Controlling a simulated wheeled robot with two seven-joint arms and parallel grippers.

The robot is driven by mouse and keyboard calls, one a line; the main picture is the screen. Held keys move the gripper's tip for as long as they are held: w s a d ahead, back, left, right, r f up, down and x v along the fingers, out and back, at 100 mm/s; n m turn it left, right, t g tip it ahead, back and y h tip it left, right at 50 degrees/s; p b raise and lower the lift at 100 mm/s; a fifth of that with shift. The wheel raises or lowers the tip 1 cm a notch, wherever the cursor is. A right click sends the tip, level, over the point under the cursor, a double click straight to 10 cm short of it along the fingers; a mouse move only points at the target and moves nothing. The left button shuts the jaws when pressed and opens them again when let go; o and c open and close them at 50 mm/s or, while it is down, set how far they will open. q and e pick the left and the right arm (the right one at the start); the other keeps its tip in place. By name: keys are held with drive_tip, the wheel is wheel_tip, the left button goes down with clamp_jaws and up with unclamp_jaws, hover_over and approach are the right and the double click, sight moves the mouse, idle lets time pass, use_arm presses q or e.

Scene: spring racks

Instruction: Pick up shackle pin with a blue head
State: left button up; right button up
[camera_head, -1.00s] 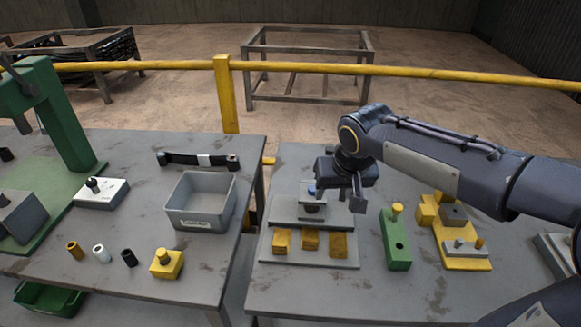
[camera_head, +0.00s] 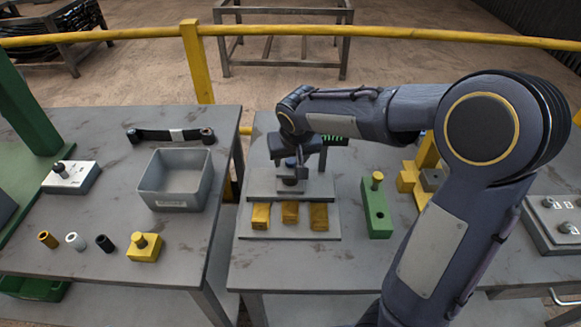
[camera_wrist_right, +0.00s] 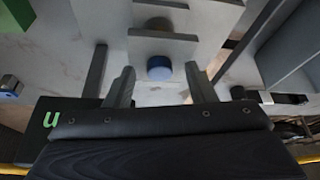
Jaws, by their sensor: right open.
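The shackle pin with a blue head (camera_wrist_right: 159,68) shows in the right wrist view, its round head between the tips of my right gripper (camera_wrist_right: 162,84). The two fingers are open, one on each side, with a gap to the head. In the head view my right gripper (camera_head: 298,158) hangs over the grey stepped stand (camera_head: 262,183) on the right table and mostly hides the pin. I cannot tell how deep the fingers reach beside the pin. My left gripper is not in view.
Several yellow blocks (camera_head: 290,212) sit at the stand's front. A green block with a yellow-headed pin (camera_head: 376,208) stands to its right. A grey bin (camera_head: 176,180) and small sleeves are on the left table. My forearm covers part of the right table.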

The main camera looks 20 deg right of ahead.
clamp_jaws()
drive_tip(key=shift+r, duration=0.1)
wheel_tip(320, 180, up, 10)
idle(0.7)
